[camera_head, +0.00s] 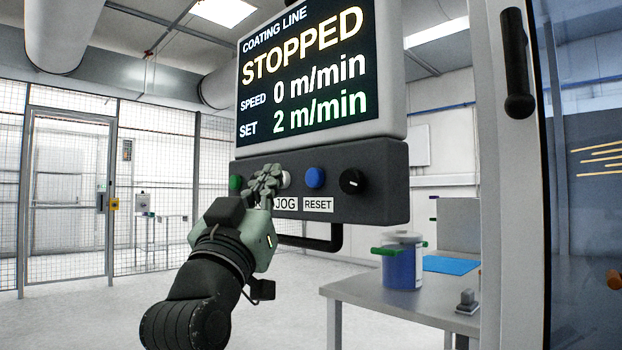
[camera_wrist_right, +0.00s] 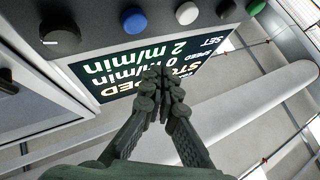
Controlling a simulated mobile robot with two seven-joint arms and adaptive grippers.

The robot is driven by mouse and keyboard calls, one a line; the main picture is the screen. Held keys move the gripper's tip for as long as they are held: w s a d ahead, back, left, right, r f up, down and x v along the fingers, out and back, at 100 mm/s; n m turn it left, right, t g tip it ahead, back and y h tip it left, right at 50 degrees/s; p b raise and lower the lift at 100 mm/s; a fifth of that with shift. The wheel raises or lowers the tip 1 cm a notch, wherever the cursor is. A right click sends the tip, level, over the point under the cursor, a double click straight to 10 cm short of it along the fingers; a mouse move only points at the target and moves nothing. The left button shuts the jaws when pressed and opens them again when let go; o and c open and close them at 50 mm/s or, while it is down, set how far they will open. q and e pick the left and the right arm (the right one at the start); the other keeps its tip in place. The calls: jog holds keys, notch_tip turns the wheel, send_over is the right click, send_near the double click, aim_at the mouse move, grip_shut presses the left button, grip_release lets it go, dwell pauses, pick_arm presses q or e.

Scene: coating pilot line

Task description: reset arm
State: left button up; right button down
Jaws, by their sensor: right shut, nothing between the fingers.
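My right gripper (camera_head: 266,184) is shut and empty, in front of the button row of the control panel (camera_head: 376,200). In the head view it covers part of the row, near the white button (camera_head: 286,179) above the JOG label. In the wrist view the closed fingertips (camera_wrist_right: 164,82) show over the screen, below the white button (camera_wrist_right: 187,13); I cannot tell whether they touch anything. The green button (camera_head: 236,183) is at the left, the blue button (camera_head: 315,177) above RESET, and the black knob (camera_head: 352,182) at the right. The screen (camera_head: 305,75) reads STOPPED, speed 0 m/min, set 2 m/min. My left gripper is out of view.
A grey table (camera_head: 400,300) at the lower right holds a blue container (camera_head: 402,268), a blue sheet (camera_head: 450,265) and a small grey block (camera_head: 467,302). A black handle (camera_head: 318,241) hangs under the panel. A mesh fence (camera_head: 70,190) stands at the left. The floor at left is clear.

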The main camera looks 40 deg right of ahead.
jog(key=shift+w+f, duration=0.1)
dwell(0.3)
